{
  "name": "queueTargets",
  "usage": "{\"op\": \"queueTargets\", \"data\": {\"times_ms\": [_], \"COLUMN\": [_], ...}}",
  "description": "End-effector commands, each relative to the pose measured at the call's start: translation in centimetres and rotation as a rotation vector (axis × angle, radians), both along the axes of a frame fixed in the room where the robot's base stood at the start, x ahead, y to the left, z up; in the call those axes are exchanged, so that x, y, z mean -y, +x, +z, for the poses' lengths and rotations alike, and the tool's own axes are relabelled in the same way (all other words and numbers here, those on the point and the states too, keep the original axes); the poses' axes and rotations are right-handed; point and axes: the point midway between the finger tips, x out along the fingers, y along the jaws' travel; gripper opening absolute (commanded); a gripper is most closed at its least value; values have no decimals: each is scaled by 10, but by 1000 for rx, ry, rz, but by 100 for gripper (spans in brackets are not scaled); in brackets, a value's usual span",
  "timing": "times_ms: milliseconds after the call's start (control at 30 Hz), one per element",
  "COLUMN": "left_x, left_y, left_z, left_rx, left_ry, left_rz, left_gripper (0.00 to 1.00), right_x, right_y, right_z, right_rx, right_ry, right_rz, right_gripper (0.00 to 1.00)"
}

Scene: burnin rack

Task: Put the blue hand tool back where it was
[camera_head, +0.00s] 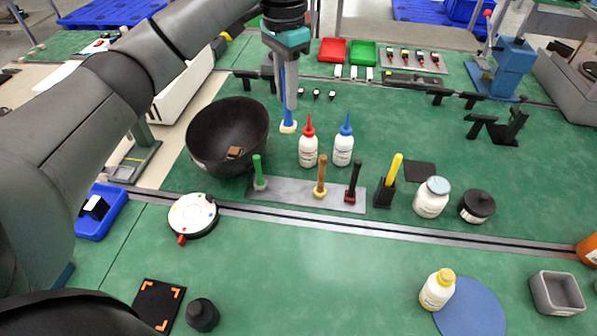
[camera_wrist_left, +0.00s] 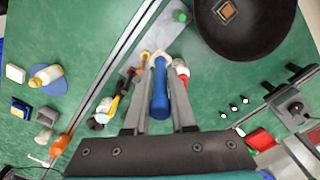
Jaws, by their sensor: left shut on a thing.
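My left gripper (camera_head: 286,98) points down behind the row of tools and bottles, shut on the blue hand tool (camera_head: 283,92). The tool hangs roughly upright, with a pale tip low at the bottom; I cannot tell whether it touches the mat. In the left wrist view the blue handle (camera_wrist_left: 160,90) lies between the fingers (camera_wrist_left: 159,105). A grey plate (camera_head: 335,202) in front holds a green tool (camera_head: 258,170) at left, a brown tool (camera_head: 321,176) in the middle and a black and red tool (camera_head: 353,182) at right. Bare plate shows between green and brown. My right gripper is not in view.
A black bowl (camera_head: 205,135) stands left of the held tool. Red-capped (camera_head: 308,147) and blue-capped (camera_head: 344,148) bottles stand behind the plate. A yellow tool (camera_head: 395,168) stands in a black holder to the right. The green mat in front of the rail is mostly clear in the middle.

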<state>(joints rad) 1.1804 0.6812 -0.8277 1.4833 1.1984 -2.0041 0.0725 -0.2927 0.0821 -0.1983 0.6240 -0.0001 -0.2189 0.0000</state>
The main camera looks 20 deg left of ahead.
Motion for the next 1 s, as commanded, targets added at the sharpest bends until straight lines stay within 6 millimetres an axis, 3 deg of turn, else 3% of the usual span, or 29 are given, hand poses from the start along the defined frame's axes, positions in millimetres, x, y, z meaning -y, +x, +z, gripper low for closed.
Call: {"op": "queueTargets", "data": {"times_ms": [167,500,767,1000], "left_x": [-1,-1,0,-1], "left_y": [-2,-2,-1,-1], "left_z": [-33,-120,-146,-186], "left_rx": [-6,-3,-1,-2], "left_ry": [2,2,2,2], "left_rz": [1,0,0,0], "left_gripper": [0,0,0,0], "right_x": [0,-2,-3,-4], "right_y": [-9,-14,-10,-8], "right_z": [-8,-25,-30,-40], "right_rx": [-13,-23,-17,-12], "right_ry": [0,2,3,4], "right_rz": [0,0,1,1], "right_gripper": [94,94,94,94]}}
